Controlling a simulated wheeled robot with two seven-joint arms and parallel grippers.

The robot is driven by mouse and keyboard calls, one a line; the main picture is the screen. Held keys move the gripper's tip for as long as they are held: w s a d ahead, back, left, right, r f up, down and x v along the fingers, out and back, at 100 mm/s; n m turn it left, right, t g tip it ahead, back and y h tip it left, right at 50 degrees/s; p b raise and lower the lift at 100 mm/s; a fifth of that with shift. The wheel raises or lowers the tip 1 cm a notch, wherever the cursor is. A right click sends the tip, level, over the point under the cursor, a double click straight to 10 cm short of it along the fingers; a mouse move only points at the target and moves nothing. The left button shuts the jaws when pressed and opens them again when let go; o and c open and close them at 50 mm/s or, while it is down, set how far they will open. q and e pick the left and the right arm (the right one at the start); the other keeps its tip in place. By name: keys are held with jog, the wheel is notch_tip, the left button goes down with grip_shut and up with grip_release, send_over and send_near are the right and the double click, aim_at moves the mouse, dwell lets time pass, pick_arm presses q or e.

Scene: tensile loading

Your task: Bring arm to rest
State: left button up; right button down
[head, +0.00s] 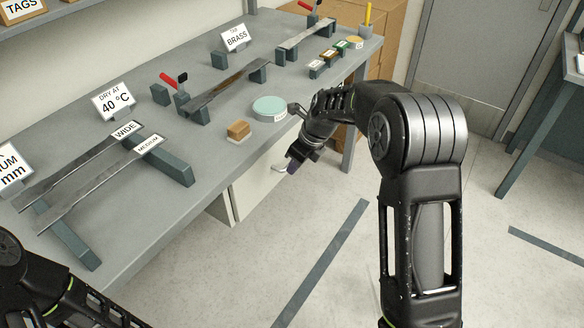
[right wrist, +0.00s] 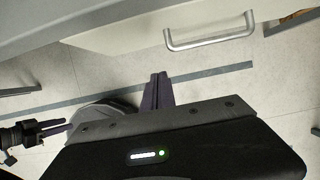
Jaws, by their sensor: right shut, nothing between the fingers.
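My right arm reaches in from the right in the head view. Its gripper (head: 293,164) hangs in front of the bench's front edge, beside a drawer front, touching nothing that I can see. In the right wrist view its dark fingers (right wrist: 158,90) are together with nothing between them. My left arm (head: 62,297) shows at the bottom left of the head view, its gripper out of frame. The left gripper (right wrist: 60,127) appears small at the left of the right wrist view, its two fingers apart and empty.
The grey bench (head: 205,165) carries metal strips on supports, a teal disc (head: 269,107), a brown block (head: 238,130) and label cards. A drawer handle (right wrist: 210,35) is close to the right gripper. Open floor (head: 310,235) lies in front; another table (head: 545,110) stands right.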

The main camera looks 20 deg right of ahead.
dwell(0.4)
jog(key=s+a+f+n+t+h, duration=0.1)
jog(key=s+a+f+n, duration=0.2)
jog(key=f+n, duration=0.5)
jog(key=s+a+f+n, duration=0.2)
jog(key=s+f+n, duration=0.3)
jog(key=n, duration=0.6)
jog(key=s+a+f+n+g+y, duration=0.1)
jog(key=s+a+f, duration=0.3)
jog(key=s, duration=0.4)
jog(key=s+a+f+n+g, duration=0.1)
jog(key=s+a+f+n, duration=0.2)
jog(key=s, duration=0.6)
jog(key=s+a+f+n+g+y, duration=0.1)
jog(key=s+a+f+n, duration=0.3)
jog(key=s, duration=0.5)
jog(key=shift+a+f+g+y, duration=0.3)
jog(key=shift+a+g, duration=0.1)
jog(key=shift+a, duration=0.5)
